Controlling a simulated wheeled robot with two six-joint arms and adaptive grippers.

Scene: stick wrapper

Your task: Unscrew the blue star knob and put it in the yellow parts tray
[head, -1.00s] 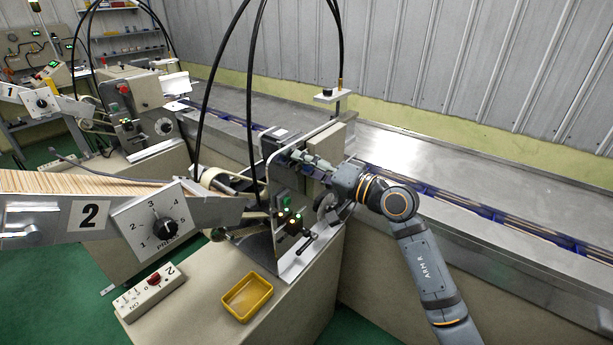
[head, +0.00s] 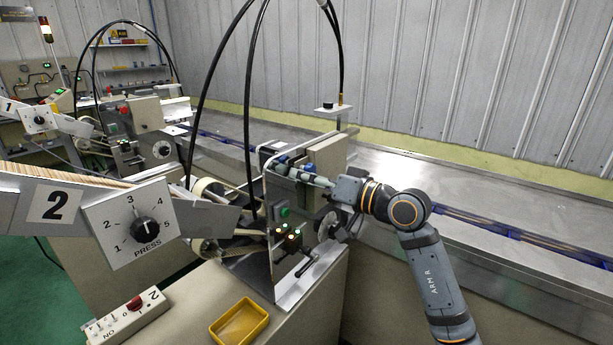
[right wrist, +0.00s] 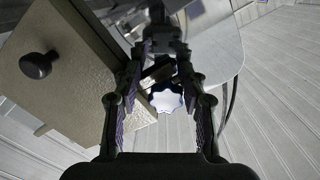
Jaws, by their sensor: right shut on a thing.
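My right gripper (head: 284,164) reaches in from the right to the upper part of machine 2, its fingers pointing left. It is shut on the blue star knob, which is mostly hidden by the fingers in the head view. In the right wrist view the knob (right wrist: 166,98) shows as a pale, glare-lit lobed shape with a bluish edge between the fingers of the right gripper (right wrist: 160,52). I cannot tell whether it is still on its thread. The yellow parts tray (head: 239,324) sits empty on the machine's bench, front and lower left. My left gripper is not in view.
An upright metal plate (head: 272,240) with lit buttons stands beside the gripper. The PRESS dial panel (head: 128,222) and a switch box (head: 128,318) are at left. Black cables arch overhead. A steel conveyor (head: 480,185) runs behind my right arm.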

